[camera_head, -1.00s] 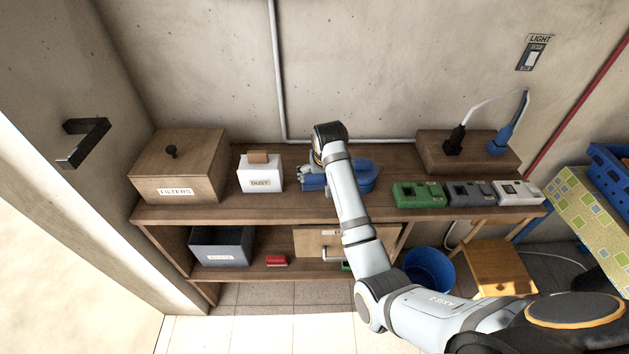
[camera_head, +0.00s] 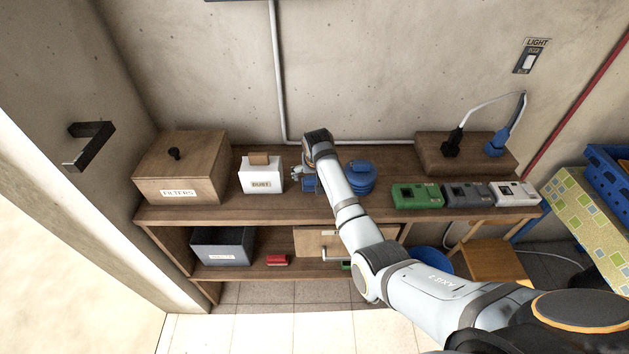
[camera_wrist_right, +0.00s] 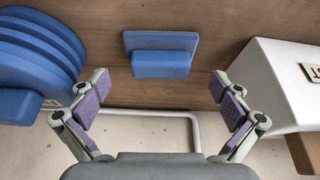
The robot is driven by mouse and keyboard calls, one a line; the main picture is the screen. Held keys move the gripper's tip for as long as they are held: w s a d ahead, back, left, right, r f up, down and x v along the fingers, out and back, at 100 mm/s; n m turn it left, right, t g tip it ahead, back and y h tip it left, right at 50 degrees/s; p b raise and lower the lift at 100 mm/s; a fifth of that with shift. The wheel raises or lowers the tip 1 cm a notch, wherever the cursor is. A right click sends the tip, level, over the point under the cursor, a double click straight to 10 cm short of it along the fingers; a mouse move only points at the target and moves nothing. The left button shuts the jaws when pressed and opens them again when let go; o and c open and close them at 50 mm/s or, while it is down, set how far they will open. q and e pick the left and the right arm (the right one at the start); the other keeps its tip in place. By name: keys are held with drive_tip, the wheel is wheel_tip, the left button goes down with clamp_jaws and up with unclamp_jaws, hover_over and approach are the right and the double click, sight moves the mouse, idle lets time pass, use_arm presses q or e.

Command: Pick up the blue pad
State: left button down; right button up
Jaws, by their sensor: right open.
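The blue pad (camera_wrist_right: 160,62) lies on the wooden shelf top, between the jaws' line and ahead of the fingertips in the right wrist view. In the head view a small part of the blue pad (camera_head: 309,185) shows beside my right gripper (camera_head: 302,173). My right gripper (camera_wrist_right: 161,95) is open, with its purple finger pads spread apart and nothing between them. It points down over the shelf, and the pad is apart from both fingers. My left gripper is in neither view.
A ribbed blue object (camera_wrist_right: 30,60) stands close on one side of the pad, and the white DUST box (camera_head: 261,175) on the other. The FILTERS box (camera_head: 180,168) stands further left. Green, grey and white devices (camera_head: 417,196) line the right side. A wooden block (camera_head: 467,155) holds plugs.

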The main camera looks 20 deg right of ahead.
drive_tip(key=x, duration=0.2)
drive_tip(key=shift+w+f, duration=0.2)
drive_tip(key=shift+f, duration=0.15)
drive_tip(key=shift+s, duration=0.2)
drive_tip(key=c, duration=1.4)
